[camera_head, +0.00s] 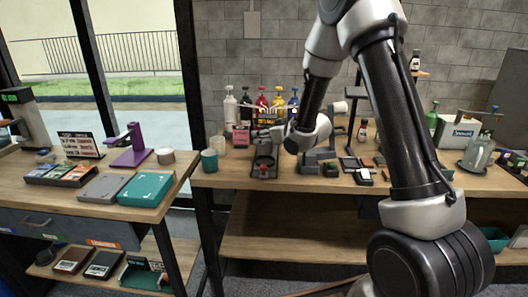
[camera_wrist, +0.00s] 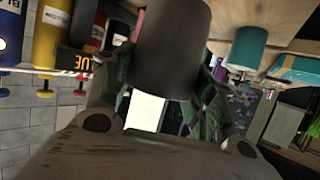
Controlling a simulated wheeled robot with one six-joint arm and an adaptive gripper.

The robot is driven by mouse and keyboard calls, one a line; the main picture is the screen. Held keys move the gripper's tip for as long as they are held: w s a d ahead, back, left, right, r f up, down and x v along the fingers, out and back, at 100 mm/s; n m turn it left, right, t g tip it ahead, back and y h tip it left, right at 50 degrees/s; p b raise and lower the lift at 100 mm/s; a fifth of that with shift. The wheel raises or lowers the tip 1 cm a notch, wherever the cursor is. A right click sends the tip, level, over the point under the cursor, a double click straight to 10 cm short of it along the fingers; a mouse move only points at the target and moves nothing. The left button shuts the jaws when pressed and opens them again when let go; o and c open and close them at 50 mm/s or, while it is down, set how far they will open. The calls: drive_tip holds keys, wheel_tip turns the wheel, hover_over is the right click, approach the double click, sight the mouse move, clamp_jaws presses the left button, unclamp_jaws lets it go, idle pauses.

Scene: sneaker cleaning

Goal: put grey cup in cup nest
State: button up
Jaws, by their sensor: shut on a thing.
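The grey cup (camera_wrist: 172,48) fills the upper middle of the wrist view. It sits between the two fingers of my gripper (camera_wrist: 165,88), which is shut on it. In the head view my gripper (camera_head: 268,132) is small and reaches left over the left part of the back workbench. The cup is hard to make out there. A dark stand with red parts (camera_head: 264,167) is on the bench just below my gripper; I cannot tell whether it is the cup nest.
Several coloured pump bottles (camera_head: 262,106) stand behind my gripper, with a pink box (camera_head: 241,135) close by. A teal cup (camera_wrist: 248,47) also shows in the wrist view. The left table holds a purple stand (camera_head: 131,148) and a teal box (camera_head: 146,188). The bench's front left strip is bare.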

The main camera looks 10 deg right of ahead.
sight(270, 147)
wheel_tip(270, 147, down, 5)
drive_tip(key=shift+r, duration=0.1)
idle(0.3)
drive_tip(key=o, duration=0.8)
